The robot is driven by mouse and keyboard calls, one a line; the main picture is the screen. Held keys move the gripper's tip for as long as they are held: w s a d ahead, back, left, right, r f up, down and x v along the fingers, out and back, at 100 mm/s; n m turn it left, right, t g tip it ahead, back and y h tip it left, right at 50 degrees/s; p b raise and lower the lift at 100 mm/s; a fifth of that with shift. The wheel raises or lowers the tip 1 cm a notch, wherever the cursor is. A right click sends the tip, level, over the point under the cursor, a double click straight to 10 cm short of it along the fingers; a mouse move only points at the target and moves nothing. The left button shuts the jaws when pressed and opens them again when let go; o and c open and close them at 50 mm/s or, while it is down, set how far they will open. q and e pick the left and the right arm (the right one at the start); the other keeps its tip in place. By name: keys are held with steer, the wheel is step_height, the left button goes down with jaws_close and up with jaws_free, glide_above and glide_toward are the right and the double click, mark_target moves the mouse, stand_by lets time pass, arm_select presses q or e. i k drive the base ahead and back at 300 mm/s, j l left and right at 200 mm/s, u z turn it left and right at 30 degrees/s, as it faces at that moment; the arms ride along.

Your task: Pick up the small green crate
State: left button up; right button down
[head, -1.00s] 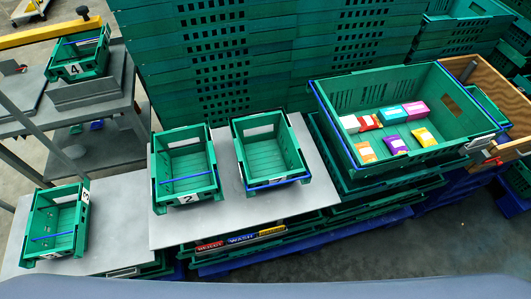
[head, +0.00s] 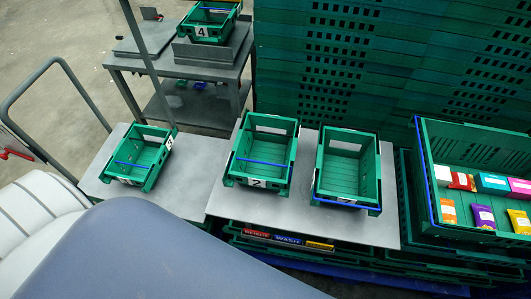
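Several small green crates are in the head view, all seeming empty. One crate, labelled 2 (head: 262,150), sits upright on the grey tabletop at the centre. Another small crate (head: 346,165) stands close to its right, with a front label hard to read. A third crate (head: 140,155) sits on the lower grey surface to the left, a blue bar across it. The crate labelled 4 (head: 208,22) is on the far grey table, cut by the top edge. Neither of my grippers is in view.
A large green crate (head: 425,190) on the right holds several coloured packets. Tall stacks of green crates (head: 340,60) close off the back. A grey metal post (head: 145,50) rises at the left. Bare tabletop (head: 390,190) shows right of the small crates.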

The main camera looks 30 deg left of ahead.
mark_target(341, 178)
steer(key=k+j+z, duration=0.15)
steer(key=j+z, duration=0.25)
steer(key=k+j+z, duration=0.2)
steer(key=j+z, duration=0.25)
steer(key=k+j+z, duration=0.2)
steer(key=z, duration=0.2)
